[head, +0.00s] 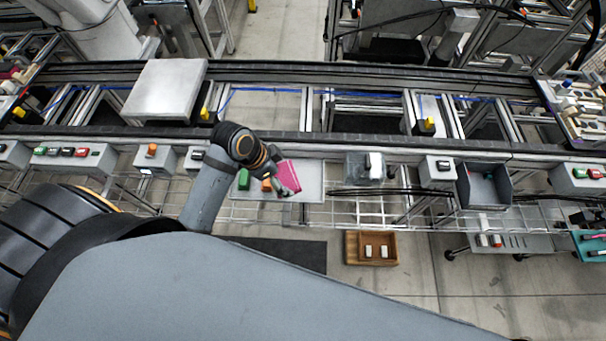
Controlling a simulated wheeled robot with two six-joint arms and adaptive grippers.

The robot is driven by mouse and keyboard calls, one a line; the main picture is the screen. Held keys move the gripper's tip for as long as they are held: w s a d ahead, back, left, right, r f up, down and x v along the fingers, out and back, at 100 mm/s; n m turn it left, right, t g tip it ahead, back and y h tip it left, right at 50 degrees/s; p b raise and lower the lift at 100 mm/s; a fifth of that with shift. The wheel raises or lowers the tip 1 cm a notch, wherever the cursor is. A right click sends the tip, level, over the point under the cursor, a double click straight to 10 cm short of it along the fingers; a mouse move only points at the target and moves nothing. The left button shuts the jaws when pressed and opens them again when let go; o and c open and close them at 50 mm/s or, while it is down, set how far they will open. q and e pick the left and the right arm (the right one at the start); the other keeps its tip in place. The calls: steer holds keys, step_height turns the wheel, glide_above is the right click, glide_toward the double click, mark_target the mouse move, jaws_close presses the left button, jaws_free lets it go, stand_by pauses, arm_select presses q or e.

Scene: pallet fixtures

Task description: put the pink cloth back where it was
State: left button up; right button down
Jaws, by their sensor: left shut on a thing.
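The pink cloth (287,174) shows at the right side of a grey tray (309,184) that sits at the near edge of the conveyor line. My left gripper (285,186) reaches over the tray and is shut on the cloth, partly covering it. I cannot tell whether the cloth touches the tray. A green block (244,179) and an orange block (267,184) are on the tray, left of the cloth. My right gripper is not in view.
A clear box (364,168) with a white item stands right of the tray. A grey bin (484,187) is farther right. A wooden crate (352,248) with two pale pieces sits lower down. A large grey plate (165,90) lies on the conveyor. Button boxes line the near rail.

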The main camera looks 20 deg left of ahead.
mark_target(290, 165)
arm_select(q)
steer(key=shift+w+d+f+p, duration=0.2)
steer(key=shift+w+d, duration=0.2)
steer(key=shift+w, duration=0.2)
steer(key=shift+w+d+f+p, duration=0.15)
steer(key=shift+w+d, duration=0.25)
steer(key=shift+w, duration=0.2)
steer(key=w+f, duration=0.1)
steer(key=f, duration=0.1)
steer(key=w+d+f, duration=0.1)
steer(key=f, duration=0.1)
steer(key=w+f, duration=0.2)
steer(key=shift+d+p, duration=0.3)
steer(key=shift+d, duration=0.1)
step_height(290, 165, down, 3)
steer(key=shift+w+d+f+p, duration=0.1)
steer(key=shift+d+p, duration=0.05)
steer(key=shift+p, duration=0.5)
steer(key=shift+f, duration=0.15)
steer(key=shift+f, duration=0.1)
steer(key=o, duration=0.8)
steer(key=shift+c, duration=0.2)
steer(key=b+v, duration=0.1)
steer(key=v, duration=1.1)
